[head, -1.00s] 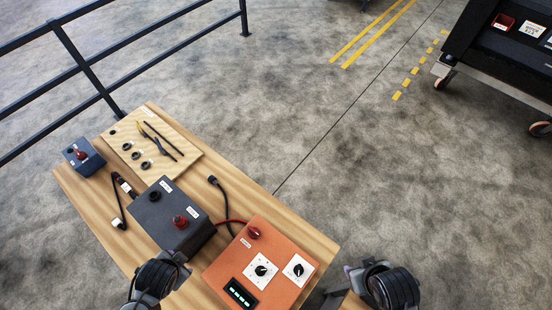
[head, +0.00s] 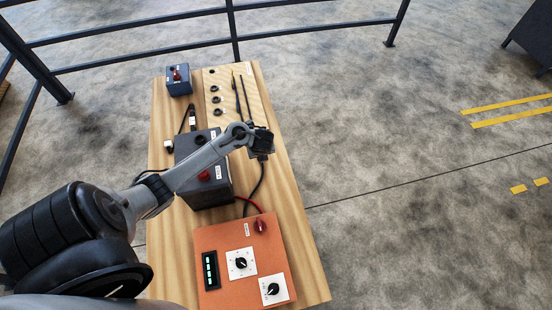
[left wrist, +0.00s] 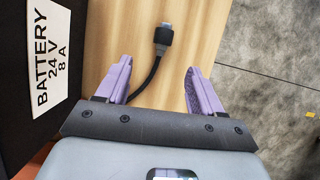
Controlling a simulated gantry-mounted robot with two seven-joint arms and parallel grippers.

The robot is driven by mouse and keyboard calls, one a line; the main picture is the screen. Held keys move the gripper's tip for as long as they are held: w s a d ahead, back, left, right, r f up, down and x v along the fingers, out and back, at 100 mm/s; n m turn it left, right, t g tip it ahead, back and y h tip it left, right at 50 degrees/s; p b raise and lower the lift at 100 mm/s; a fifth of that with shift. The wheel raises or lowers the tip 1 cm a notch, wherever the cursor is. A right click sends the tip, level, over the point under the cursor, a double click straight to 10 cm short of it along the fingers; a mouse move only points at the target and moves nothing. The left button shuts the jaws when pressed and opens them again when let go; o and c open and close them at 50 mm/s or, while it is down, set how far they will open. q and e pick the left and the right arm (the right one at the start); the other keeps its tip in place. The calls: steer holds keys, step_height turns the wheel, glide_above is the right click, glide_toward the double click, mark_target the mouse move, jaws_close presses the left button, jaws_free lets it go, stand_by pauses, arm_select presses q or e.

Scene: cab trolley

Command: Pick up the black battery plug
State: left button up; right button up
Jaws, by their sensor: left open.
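The black battery plug (left wrist: 163,35) lies on the wooden table at the end of a black cable (left wrist: 148,78) in the left wrist view. My left gripper (left wrist: 157,68) is open and empty. The plug appears ahead of its two purple fingertips, roughly in line with the gap between them. The cable runs back through that gap in the picture, behind the left finger. In the head view my left gripper (head: 262,142) is over the table's right part and mostly hides the plug. My right gripper is not in view.
The dark battery box (head: 215,190) stands left of the cable, partly under my left arm. An orange box with knobs (head: 225,285) is at the near end. A board with pliers and rings (head: 228,90) and a small dark box (head: 179,85) are at the far end.

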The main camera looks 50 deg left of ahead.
arm_select(q)
steer(key=shift+m, duration=0.3)
steer(key=b+x, duration=0.1)
steer(key=x, duration=0.3)
steer(key=shift+w+a+f, duration=0.25)
steer(key=shift+a, duration=0.1)
steer(key=shift+d+b+x, duration=0.15)
steer(key=shift+b+x, duration=0.3)
steer(key=shift+x, duration=1.2)
steer(key=shift+d+b+x, duration=0.15)
steer(key=shift+b+x, duration=0.25)
steer(key=shift+x, duration=1.25)
jaws_close()
